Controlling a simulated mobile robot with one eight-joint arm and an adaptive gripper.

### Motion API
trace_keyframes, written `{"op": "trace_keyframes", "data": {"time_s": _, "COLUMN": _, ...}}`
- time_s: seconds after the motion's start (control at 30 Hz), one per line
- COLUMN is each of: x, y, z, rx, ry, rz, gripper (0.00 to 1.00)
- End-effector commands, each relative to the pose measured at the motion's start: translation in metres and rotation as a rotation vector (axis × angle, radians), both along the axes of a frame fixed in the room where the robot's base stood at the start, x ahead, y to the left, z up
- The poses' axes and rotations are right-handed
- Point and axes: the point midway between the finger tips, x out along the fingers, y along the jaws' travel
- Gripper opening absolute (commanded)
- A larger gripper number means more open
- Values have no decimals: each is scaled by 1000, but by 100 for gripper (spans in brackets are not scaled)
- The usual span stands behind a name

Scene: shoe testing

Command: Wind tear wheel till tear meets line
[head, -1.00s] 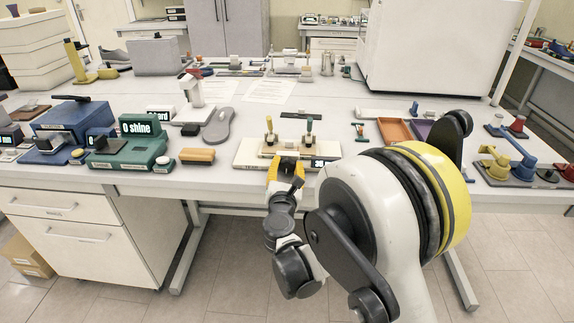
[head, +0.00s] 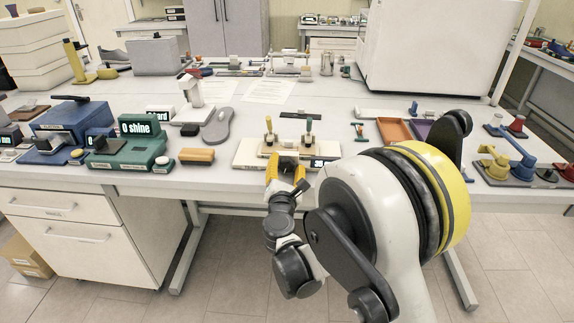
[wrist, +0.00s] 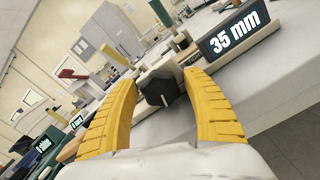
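The tear tester (head: 250,154) is a pale base with two upright clamps on the near edge of the bench. Its display (wrist: 234,29) reads "35 mm" in the wrist view. The black faceted tear wheel (wrist: 158,88) faces me on its front. My gripper (wrist: 158,84) has its two yellow fingers on either side of the wheel, with small gaps showing, so it looks open around it. It also shows in the head view (head: 286,162), at the tester's front. The tear and the line cannot be made out.
A green "0 shine" device (head: 128,150), a brown-topped block (head: 197,155) and a grey sole (head: 218,125) lie left of the tester. An orange-brown tray (head: 394,130) and a blue-and-yellow device (head: 497,165) stand right. The floor before the bench is clear.

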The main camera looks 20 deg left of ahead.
Motion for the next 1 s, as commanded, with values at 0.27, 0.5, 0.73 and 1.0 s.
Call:
{"op": "trace_keyframes", "data": {"time_s": 0.27, "x": 0, "y": 0, "z": 0, "rx": 0, "ry": 0, "rz": 0, "gripper": 65}}
{"op": "trace_keyframes", "data": {"time_s": 0.5, "x": -24, "y": -5, "z": 0, "rx": 0, "ry": 0, "rz": 1, "gripper": 65}}
{"op": "trace_keyframes", "data": {"time_s": 0.73, "x": -61, "y": -14, "z": 0, "rx": 0, "ry": 0, "rz": 1, "gripper": 65}}
{"op": "trace_keyframes", "data": {"time_s": 1.0, "x": -74, "y": -18, "z": 0, "rx": 0, "ry": 0, "rz": 0, "gripper": 65}}
